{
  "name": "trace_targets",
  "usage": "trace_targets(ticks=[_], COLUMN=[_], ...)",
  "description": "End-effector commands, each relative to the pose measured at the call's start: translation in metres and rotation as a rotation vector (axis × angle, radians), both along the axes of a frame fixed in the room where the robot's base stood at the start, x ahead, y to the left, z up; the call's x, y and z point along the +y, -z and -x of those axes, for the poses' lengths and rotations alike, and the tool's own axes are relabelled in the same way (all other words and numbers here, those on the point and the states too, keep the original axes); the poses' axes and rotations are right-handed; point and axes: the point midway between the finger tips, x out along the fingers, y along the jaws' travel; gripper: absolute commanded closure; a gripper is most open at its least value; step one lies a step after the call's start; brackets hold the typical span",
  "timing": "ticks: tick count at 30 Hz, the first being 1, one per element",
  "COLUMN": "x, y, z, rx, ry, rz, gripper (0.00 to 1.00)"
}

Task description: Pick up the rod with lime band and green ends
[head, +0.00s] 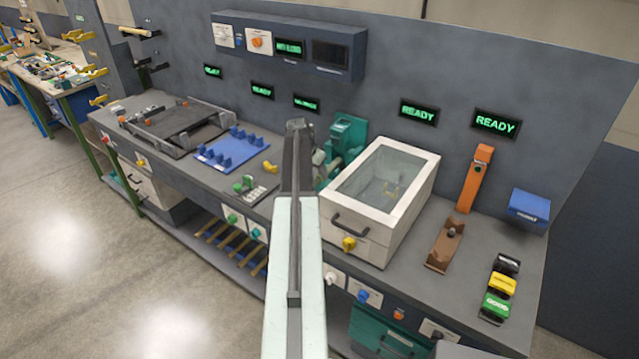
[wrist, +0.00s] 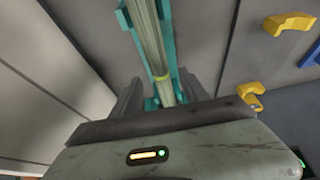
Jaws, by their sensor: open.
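In the wrist view a pale rod (wrist: 150,40) with a yellow-lime band runs from the top edge down between my fingers. More than one pale strip shows there, so I cannot tell if it is one rod or several side by side. Its ends are not clearly visible. A teal holder (wrist: 122,18) flanks the rod. My gripper (wrist: 160,92) is open, with a dark finger on either side of the rod; whether they touch it I cannot tell. In the head view my arm covers the rod and most of the gripper.
A teal machine (head: 346,135) stands right of my arm, beside a white glass-lidded box (head: 430,163). A blue pegged plate (head: 229,150) lies to the left. Yellow hooks (wrist: 290,22) show at the right of the wrist view. Open floor (head: 90,260) lies at left.

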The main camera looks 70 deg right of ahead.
Motion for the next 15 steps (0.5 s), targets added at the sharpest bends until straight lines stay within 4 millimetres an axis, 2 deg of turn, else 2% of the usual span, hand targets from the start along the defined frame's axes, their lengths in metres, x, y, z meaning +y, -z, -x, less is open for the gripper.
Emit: trace_targets(ticks=[1,4,11,12,15], x=[-0.006,-0.012,-0.013,-0.013,-0.013], y=[0.017,0.031,0.029,0.029,0.029], z=[0.001,0.003,0.004,0.004,0.004], rx=[0.0,0.0,0.0,0.0,0.0], ry=[0.0,0.0,0.0,0.0,0.0], rz=[0.0,0.0,0.0,0.0,0.0], gripper=[0.47,0.47,0.47,0.5,0.78])
